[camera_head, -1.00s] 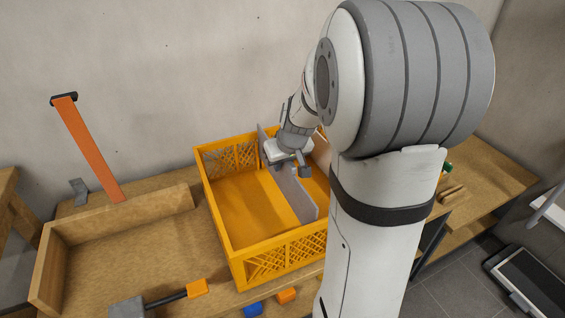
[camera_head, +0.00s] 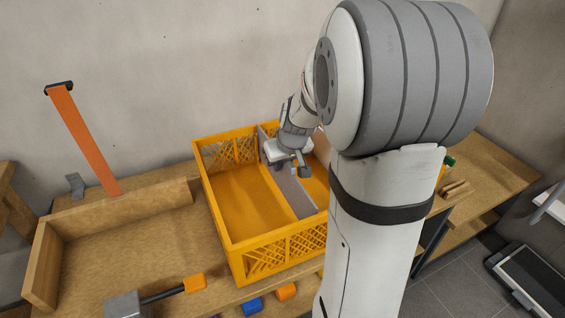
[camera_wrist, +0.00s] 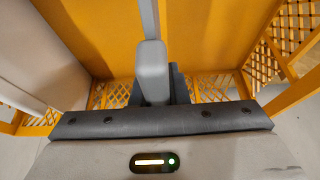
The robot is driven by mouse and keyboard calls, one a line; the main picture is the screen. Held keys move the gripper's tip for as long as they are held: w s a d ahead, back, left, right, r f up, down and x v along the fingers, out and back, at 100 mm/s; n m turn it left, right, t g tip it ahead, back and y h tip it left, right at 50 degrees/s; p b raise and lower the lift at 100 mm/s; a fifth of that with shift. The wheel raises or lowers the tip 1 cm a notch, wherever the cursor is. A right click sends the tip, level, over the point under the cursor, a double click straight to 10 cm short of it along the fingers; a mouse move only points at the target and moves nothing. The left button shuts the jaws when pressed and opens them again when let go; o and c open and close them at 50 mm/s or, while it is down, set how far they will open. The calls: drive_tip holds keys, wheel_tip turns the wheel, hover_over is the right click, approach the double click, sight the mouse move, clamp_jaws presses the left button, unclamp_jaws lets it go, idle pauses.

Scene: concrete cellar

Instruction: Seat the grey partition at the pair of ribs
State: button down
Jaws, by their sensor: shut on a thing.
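The yellow-orange crate (camera_head: 236,262) stands on the wooden bench with its open side up. The grey partition (camera_head: 292,192) is upright inside it, running from the back wall towards the front wall, right of the middle. My gripper (camera_head: 301,166) is shut on the partition's top edge from above. In the wrist view the partition (camera_wrist: 149,18) shows as a narrow grey strip running away from my gripper (camera_wrist: 154,80). I cannot make out the pair of ribs, nor whether the partition's lower edge touches the crate floor.
A low wooden tray (camera_head: 125,202) stands left of the crate. A hammer (camera_head: 165,294), an orange block (camera_head: 286,291) and a blue block (camera_head: 252,306) lie in front. My arm hides the crate's right side.

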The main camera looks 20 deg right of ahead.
drive_tip(key=c, duration=1.3)
unclamp_jaws()
drive_tip(key=p+v, duration=0.1)
drive_tip(key=v, duration=0.6)
drive_tip(key=shift+s+r, duration=0.15)
drive_tip(key=shift+r, duration=0.2)
drive_tip(key=shift+r+p, duration=1.7)
drive_tip(key=shift+r, duration=0.9)
drive_tip(key=s+a+p, duration=0.1)
drive_tip(key=s+a, duration=0.2)
drive_tip(key=s, duration=0.3)
drive_tip(key=s+a+r+g+p, duration=0.1)
drive_tip(key=s+a, duration=0.2)
drive_tip(key=s, duration=0.2)
drive_tip(key=s+a+g+p, duration=0.1)
drive_tip(key=s+a+p, duration=0.1)
drive_tip(key=s+a, duration=0.2)
drive_tip(key=shift+s+r, duration=0.25)
drive_tip(key=shift+s, duration=1.1)
